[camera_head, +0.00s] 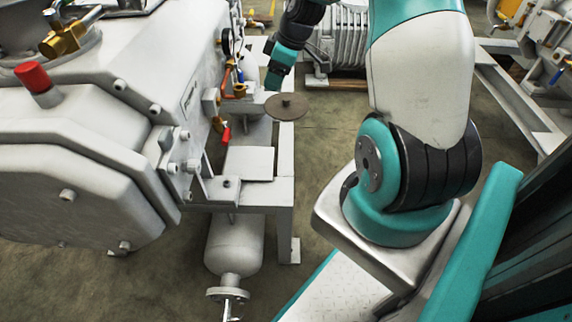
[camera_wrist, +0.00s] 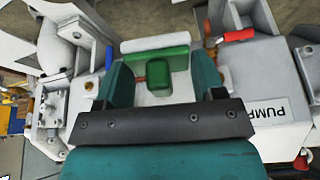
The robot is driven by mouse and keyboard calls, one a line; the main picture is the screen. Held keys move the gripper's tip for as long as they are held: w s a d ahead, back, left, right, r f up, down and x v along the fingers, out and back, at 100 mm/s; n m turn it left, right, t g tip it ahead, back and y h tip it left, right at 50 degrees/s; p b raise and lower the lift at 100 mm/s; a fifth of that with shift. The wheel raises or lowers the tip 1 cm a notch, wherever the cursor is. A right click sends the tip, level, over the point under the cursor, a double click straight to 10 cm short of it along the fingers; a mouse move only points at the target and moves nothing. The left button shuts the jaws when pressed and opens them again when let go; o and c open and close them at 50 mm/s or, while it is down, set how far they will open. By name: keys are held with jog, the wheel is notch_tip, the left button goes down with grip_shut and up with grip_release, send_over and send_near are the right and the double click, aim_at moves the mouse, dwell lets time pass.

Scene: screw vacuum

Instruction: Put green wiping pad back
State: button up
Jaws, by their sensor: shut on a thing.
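The green wiping pad (camera_wrist: 179,53) is a flat piece with a raised green block on it, in the wrist view. My gripper (camera_wrist: 160,72) has its two teal fingers on either side of the pad and is shut on it. In the head view my gripper (camera_head: 273,84) is beside the machine, above its frame, and I cannot make out the pad there. What lies under the pad is mostly hidden.
The large grey pump machine (camera_head: 80,120) fills the left, with a red-capped fitting (camera_head: 34,78). A brown disc with a knob (camera_head: 288,107) is close to my gripper. A red handle (camera_wrist: 239,36), a blue handle (camera_wrist: 109,57) and a PUMP label (camera_wrist: 268,111) are near it.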

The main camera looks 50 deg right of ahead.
notch_tip(320, 180, down, 3)
jog(key=s+d+n+b, duration=0.1)
jog(key=d+b, duration=0.1)
jog(key=b, duration=0.7)
send_near(282, 146)
jog(key=x, duration=0.6)
jog(key=shift+w, duration=0.15)
jog(key=shift+f, duration=0.2)
jog(key=o, duration=1)
jog(key=shift+r, duration=0.1)
